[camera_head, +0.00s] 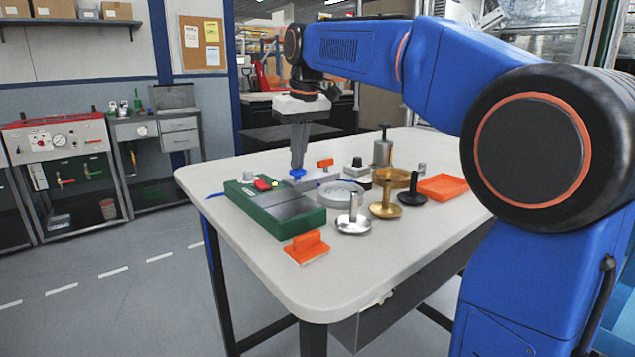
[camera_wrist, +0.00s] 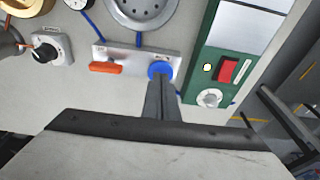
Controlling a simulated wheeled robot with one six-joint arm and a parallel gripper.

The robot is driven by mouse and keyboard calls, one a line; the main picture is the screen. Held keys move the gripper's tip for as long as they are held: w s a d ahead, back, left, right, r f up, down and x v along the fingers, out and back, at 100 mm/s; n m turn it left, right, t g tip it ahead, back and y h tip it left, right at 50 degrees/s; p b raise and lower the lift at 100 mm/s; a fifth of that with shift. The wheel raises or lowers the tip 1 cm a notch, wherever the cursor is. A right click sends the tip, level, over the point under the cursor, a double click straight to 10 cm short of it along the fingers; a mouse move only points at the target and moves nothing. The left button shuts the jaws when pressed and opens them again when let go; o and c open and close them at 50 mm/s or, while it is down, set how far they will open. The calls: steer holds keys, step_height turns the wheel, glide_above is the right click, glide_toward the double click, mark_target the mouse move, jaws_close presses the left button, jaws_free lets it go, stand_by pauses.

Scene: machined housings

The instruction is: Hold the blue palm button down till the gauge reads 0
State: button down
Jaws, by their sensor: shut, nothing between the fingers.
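The blue palm button (camera_head: 298,173) sits on a pale grey plate (camera_head: 316,180) on the table. In the wrist view the button (camera_wrist: 160,70) is at the right end of that plate (camera_wrist: 118,54), beside an orange lever (camera_wrist: 105,68). My gripper (camera_head: 297,166) is shut and empty, pointing down right over the button. Its fingertips (camera_wrist: 160,80) overlap the button and seem to meet its top; I cannot tell how far it is pressed. A round white gauge face (camera_wrist: 79,3) is cut by the wrist view's top edge, and its reading is not legible.
Close on the right in the wrist view is a green device (camera_wrist: 224,55) with a red switch (camera_wrist: 228,69). A black knob box (camera_wrist: 46,47) lies left. Metal dishes, an orange tray (camera_head: 443,187) and an orange block (camera_head: 306,247) share the table.

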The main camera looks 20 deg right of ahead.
steer(key=shift+w+v, duration=0.2)
steer(key=shift+v, duration=1)
steer(key=shift+w+v, duration=0.25)
steer(key=shift+v, duration=0.9)
steer(key=shift+a, duration=0.15)
